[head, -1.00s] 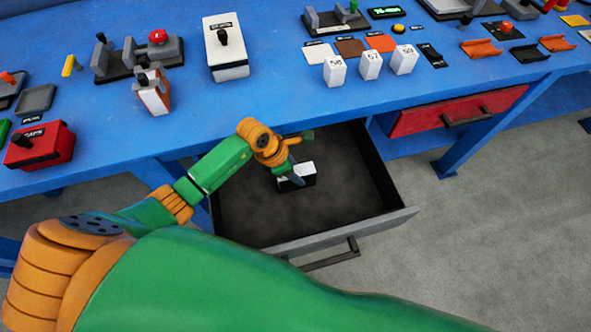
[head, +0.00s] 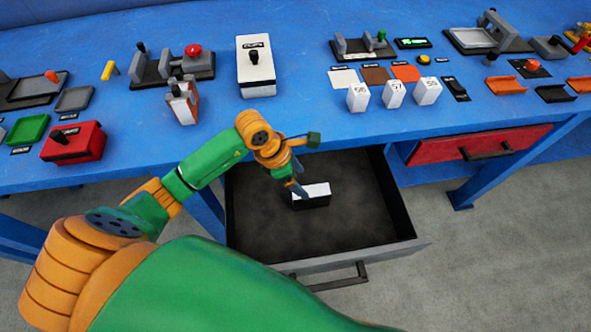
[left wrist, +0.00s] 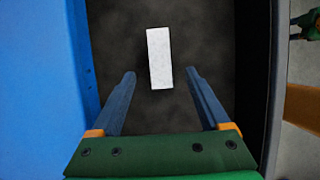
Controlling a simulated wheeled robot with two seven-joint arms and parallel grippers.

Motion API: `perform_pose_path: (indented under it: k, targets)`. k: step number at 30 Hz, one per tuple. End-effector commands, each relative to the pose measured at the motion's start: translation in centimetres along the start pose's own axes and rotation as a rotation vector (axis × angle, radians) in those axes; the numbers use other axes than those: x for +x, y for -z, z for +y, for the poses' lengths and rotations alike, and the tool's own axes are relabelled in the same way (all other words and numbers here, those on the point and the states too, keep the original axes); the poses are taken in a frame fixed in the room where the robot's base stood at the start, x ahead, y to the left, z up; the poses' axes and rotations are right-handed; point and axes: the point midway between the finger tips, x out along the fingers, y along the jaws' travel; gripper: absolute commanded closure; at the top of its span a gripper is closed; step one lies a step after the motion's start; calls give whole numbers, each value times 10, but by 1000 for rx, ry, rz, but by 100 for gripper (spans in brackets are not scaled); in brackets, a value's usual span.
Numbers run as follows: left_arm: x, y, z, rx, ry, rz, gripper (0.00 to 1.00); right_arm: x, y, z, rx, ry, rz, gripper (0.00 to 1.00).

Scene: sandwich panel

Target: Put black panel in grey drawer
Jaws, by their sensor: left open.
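The grey drawer (head: 345,262) is pulled out under the blue table, its dark floor showing. A small block with a white top and a black side (head: 312,198) lies inside, near the middle of the drawer; I take it for the black panel. In the left wrist view its white top (left wrist: 159,58) shows just beyond and between my fingertips. My left gripper (head: 298,186) is open, reaching down into the drawer at the block's left. In the left wrist view the open fingers (left wrist: 160,74) have clear gaps to the block on both sides. My right gripper is out of view.
The blue table (head: 330,122) edge lies just behind my left arm. A red drawer (head: 478,146) is shut at the right. Numbered white blocks (head: 393,94), a white box (head: 256,68) and a red box (head: 72,144) stand on the table. The drawer floor around the block is clear.

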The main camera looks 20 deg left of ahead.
Motion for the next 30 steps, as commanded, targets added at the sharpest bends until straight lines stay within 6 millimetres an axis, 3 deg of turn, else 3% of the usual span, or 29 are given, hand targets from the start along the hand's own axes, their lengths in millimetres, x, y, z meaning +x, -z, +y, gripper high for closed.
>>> perform_pose_path:
  k: [3, 7, 22, 30]
  targets:
    - [-23, 0, 1, 1, -2, 1, 21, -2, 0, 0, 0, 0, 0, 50]
    - [-36, 0, 0, 1, -1, 2, 21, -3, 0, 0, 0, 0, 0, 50]
    - [-40, 0, 0, 0, 1, 1, 21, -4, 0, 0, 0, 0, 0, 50]
    - [-90, -21, 0, 0, 0, 1, 21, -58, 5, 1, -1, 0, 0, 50]
